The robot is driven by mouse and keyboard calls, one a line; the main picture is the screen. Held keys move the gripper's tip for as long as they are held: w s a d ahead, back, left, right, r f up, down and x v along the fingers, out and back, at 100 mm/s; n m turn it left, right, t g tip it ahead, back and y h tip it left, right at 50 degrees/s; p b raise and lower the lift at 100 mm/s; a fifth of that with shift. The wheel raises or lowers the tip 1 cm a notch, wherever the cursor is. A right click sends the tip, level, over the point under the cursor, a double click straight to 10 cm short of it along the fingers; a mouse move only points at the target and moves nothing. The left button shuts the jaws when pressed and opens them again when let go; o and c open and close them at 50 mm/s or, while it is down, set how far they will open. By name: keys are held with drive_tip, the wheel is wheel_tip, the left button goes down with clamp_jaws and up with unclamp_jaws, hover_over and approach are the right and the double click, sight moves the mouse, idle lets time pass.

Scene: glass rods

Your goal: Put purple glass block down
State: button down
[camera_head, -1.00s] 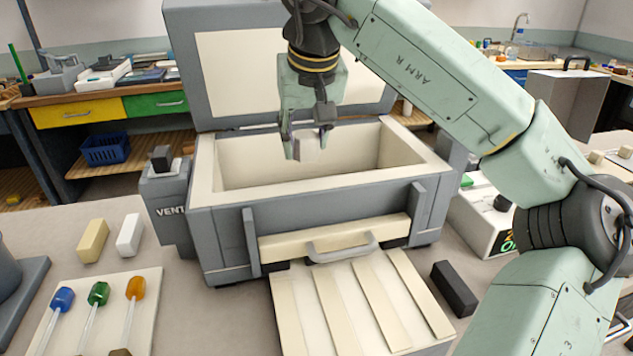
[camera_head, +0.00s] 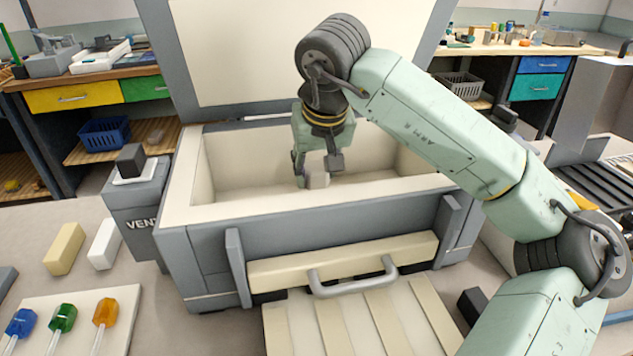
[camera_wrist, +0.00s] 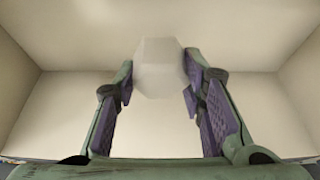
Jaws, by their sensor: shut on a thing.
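A small pale, whitish block (camera_head: 318,181) is between the fingertips of my gripper (camera_head: 317,172). It looks white-grey rather than purple in both views. In the wrist view the block (camera_wrist: 160,68) is faceted and sits between the two purple-padded fingers (camera_wrist: 160,88). My gripper is shut on it and points down inside the open grey box (camera_head: 335,232) with thick cream walls.
The lid (camera_head: 295,50) stands open behind the box. A vent unit (camera_head: 138,195) is on its left. Cream and white bars (camera_head: 103,244) and a board with blue, green and orange-tipped rods (camera_head: 62,320) lie at front left. The box interior around my gripper looks empty.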

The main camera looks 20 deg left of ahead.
sight(316, 181)
drive_tip(key=shift+f, duration=1.7)
drive_tip(key=shift+f, duration=0.2)
drive_tip(key=c, duration=1)
unclamp_jaws()
drive_tip(key=shift+c, duration=0.2)
drive_tip(key=shift+r, duration=0.1)
drive_tip(key=shift+r+p, duration=0.3)
drive_tip(key=shift+p, duration=0.15)
drive_tip(key=p+v, duration=0.3)
drive_tip(key=v, duration=0.4)
drive_tip(key=shift+d+r, duration=0.1)
